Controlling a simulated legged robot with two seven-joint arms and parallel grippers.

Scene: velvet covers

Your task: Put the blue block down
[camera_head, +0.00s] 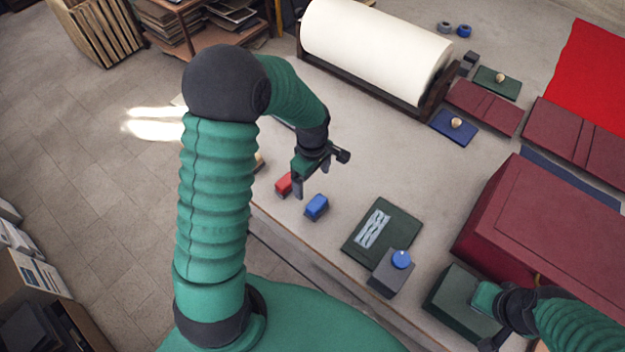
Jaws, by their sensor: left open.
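The blue block (316,207) sits on the pale table near its front edge. A red block (284,184) lies just to its left, apart from it. My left gripper (320,173) is open above and behind the blue block, its fingers spread, with nothing seen between them. The gripper partly covers the table behind the blocks. My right gripper (488,320) is at the lower right, by a dark green box; its fingers are too unclear to read.
A dark green book with a pale label (402,228) and a grey box with a blue knob (388,279) lie right of the blocks. A large maroon box (540,225) stands farther right. A white roll (375,48) in a dark stand is at the back. Mid-table is clear.

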